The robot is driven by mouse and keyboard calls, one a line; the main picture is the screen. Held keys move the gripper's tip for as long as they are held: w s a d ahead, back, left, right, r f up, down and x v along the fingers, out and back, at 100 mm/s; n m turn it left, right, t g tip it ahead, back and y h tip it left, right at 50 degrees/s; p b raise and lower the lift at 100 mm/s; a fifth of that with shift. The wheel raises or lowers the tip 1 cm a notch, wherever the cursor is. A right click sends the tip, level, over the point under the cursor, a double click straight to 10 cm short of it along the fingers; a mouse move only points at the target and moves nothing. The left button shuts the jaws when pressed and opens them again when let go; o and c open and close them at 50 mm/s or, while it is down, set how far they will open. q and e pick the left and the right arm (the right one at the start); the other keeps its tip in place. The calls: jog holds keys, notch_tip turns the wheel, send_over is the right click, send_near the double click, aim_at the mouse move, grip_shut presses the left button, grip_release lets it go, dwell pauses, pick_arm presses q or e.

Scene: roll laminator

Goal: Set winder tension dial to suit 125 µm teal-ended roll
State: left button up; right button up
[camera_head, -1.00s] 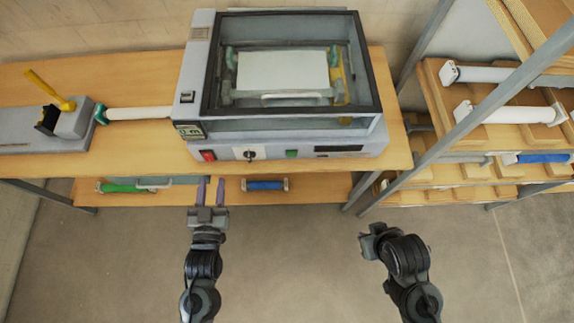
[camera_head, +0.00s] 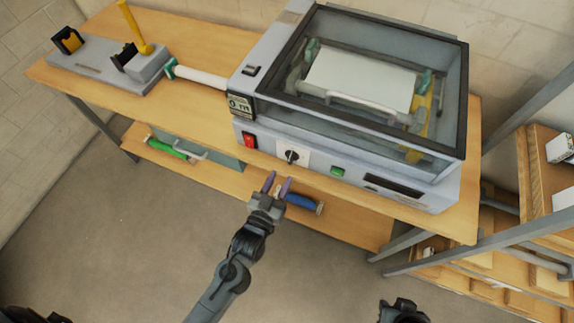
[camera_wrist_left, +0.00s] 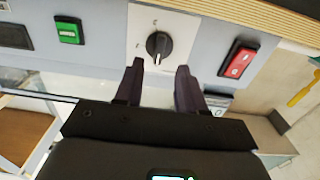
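A black dial (camera_head: 291,156) sits on a white plate on the laminator's (camera_head: 330,168) front. In the left wrist view the dial (camera_wrist_left: 158,45) shows a pale pointer line and small marks around it, too small to read surely. My left gripper (camera_head: 277,183) is open and empty in front of and just below the dial; its fingers (camera_wrist_left: 160,75) point at it, apart from it in the wrist view. A white roll with a teal end (camera_head: 198,75) lies left of the laminator. My right gripper (camera_head: 403,311) is partly cut off at the bottom edge.
A red switch (camera_head: 249,140) and a green button (camera_head: 337,171) flank the dial. A small display (camera_head: 240,104) is at the corner. A grey stand with a yellow lever (camera_head: 135,28) is on the bench. A blue roll (camera_head: 300,201) and green roll (camera_head: 170,147) lie on the lower shelf.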

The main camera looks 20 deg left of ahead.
aim_at(289, 162)
pick_arm(q)
jog(key=shift+w, duration=2.85)
jog(key=shift+c, duration=0.3)
grip_shut()
